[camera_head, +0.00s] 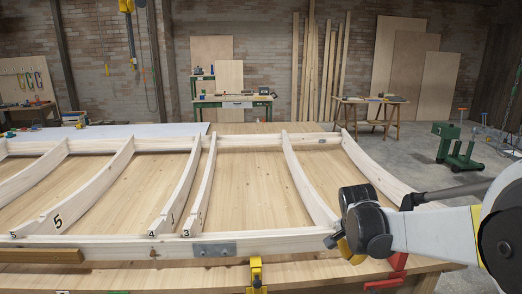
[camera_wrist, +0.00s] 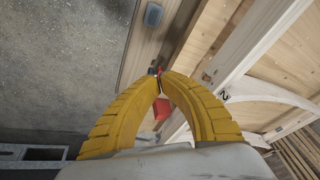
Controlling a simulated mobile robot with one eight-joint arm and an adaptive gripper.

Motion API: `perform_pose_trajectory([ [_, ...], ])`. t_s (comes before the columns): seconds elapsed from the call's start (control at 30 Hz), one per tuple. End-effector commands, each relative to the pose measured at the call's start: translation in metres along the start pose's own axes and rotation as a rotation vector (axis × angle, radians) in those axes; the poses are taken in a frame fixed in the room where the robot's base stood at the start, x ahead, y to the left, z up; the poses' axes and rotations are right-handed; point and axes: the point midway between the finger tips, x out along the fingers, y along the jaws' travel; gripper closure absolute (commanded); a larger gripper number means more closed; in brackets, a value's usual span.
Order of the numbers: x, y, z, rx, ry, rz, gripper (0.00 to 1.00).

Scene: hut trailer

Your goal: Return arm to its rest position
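My gripper (camera_wrist: 161,76) has two ribbed yellow fingers that curve inward, and their tips meet in the wrist view. I see nothing clearly held between them. A red clamp part (camera_wrist: 163,108) shows through the gap between the fingers, beyond them. In the head view my arm reaches in from the right, over the front right corner of the wooden frame (camera_head: 290,241). My gripper is mostly hidden there behind the dark wrist, with only bits of yellow showing.
The workbench carries the frame with curved, numbered ribs (camera_head: 190,190). A yellow clamp (camera_head: 256,274) and a red clamp (camera_head: 397,268) sit at its front edge. A green machine (camera_head: 455,145) stands on the floor at right. Open floor lies around it.

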Motion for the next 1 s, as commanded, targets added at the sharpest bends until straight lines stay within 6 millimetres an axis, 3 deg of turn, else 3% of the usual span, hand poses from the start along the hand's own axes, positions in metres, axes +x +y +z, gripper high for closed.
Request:
perform_pose_trajectory([
  [0.03,-0.024,0.009,0.010,-0.058,0.004,-0.026,1.00],
  [0.2,-0.088,0.039,0.044,-0.278,0.033,-0.115,1.00],
  [0.4,-0.136,0.082,0.096,-0.532,0.093,-0.213,1.00],
  [0.5,-0.148,0.102,0.121,-0.648,0.131,-0.255,1.00],
  [0.7,-0.154,0.129,0.155,-0.807,0.194,-0.306,1.00],
  [1.0,-0.154,0.136,0.165,-0.859,0.216,-0.319,1.00],
])
